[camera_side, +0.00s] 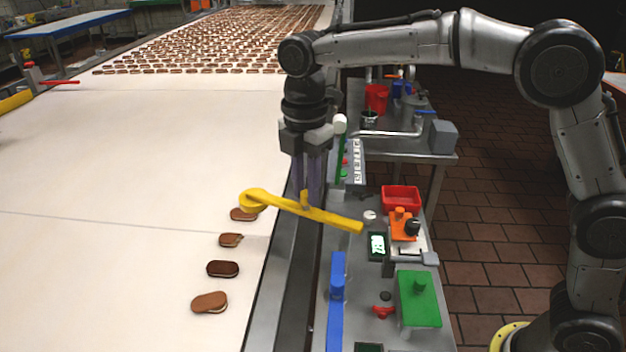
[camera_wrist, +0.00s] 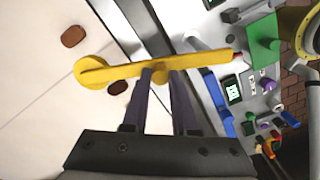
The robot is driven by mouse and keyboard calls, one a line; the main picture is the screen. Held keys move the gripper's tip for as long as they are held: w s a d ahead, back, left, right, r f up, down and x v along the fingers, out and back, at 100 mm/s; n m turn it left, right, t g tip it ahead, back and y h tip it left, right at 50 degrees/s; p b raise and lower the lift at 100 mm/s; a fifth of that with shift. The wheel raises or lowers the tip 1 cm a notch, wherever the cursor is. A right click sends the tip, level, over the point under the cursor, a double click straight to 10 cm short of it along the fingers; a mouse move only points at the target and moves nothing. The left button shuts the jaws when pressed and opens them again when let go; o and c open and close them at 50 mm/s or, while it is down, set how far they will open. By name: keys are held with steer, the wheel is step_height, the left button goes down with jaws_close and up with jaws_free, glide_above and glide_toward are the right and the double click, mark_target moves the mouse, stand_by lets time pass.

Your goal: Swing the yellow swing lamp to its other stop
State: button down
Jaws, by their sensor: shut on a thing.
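The yellow swing lamp (camera_side: 285,205) is a long flat arm with a round disc head at its left end. In the side view it slants from the head over the white belt, across the belt's edge rail, to its right end above the bench. My gripper (camera_side: 308,197) points down and is shut on the lamp's arm near its middle. In the wrist view the lamp (camera_wrist: 205,62) runs across the picture with its head at the left, and my gripper (camera_wrist: 160,75) has its fingertips at the arm. The lamp's mount is hard to make out.
Brown sandwich biscuits (camera_side: 223,268) lie on the white belt (camera_side: 110,280), one partly under the lamp head. On the bench stand a blue bar (camera_side: 336,315), a green box (camera_side: 418,300), a red tray (camera_side: 401,198) and an orange device (camera_side: 403,227). The belt's left side is clear.

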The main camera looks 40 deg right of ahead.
steer(key=shift+s+a+r+n, duration=0.1)
steer(key=shift+s+a+n, duration=0.25)
steer(key=shift+n, duration=0.35)
steer(key=shift+s+a+n, duration=0.15)
steer(key=shift+a+n, duration=0.25)
steer(key=shift+n, duration=0.3)
steer(key=shift+s+a+r+n, duration=0.1)
steer(key=shift+s+a+n, duration=0.25)
steer(key=shift+n, duration=0.35)
steer(key=shift+a, duration=0.1)
steer(key=c, duration=0.7)
jaws_free()
steer(key=shift+f, duration=0.1)
step_height(320, 180, up, 14)
steer(key=shift+f, duration=0.1)
